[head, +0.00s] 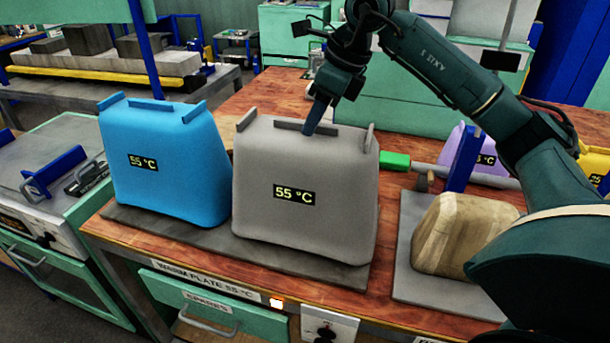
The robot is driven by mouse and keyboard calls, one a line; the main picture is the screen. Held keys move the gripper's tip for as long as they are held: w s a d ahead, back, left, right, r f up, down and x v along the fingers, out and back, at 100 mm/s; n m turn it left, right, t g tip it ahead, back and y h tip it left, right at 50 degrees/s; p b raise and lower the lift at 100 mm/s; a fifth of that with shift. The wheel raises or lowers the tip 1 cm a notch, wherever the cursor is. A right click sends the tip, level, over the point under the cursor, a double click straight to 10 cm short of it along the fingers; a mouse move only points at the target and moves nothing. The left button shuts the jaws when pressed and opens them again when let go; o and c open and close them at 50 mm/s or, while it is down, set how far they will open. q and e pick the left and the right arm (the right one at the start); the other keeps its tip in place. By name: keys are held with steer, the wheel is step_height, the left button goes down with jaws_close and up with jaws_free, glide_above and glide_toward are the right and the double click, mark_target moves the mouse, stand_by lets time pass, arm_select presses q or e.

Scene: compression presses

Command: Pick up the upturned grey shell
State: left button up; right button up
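The grey shell (300,215) stands upturned on the dark warm plate (330,270), with a "55 °C" display on its front and raised tabs along its top edge. My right gripper (318,116) is over the top of the grey shell, pointing down. One blue finger overlaps the shell's top near the middle tab; whether it touches is unclear. The other finger is not clearly visible, so I cannot tell its opening. The shell rests on the plate, with no visible gap below. My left gripper is not in view.
A blue shell (165,165) stands close on the left. A wooden form (460,235) sits on a grey plate (412,270) to the right. A green-ended handle (395,160) and a purple shell (487,148) are behind. Bare wooden bench (245,95) shows behind the shells.

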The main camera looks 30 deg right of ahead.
steer(key=shift+f, duration=0.2)
stand_by(0.3)
jaws_close()
stand_by(1.3)
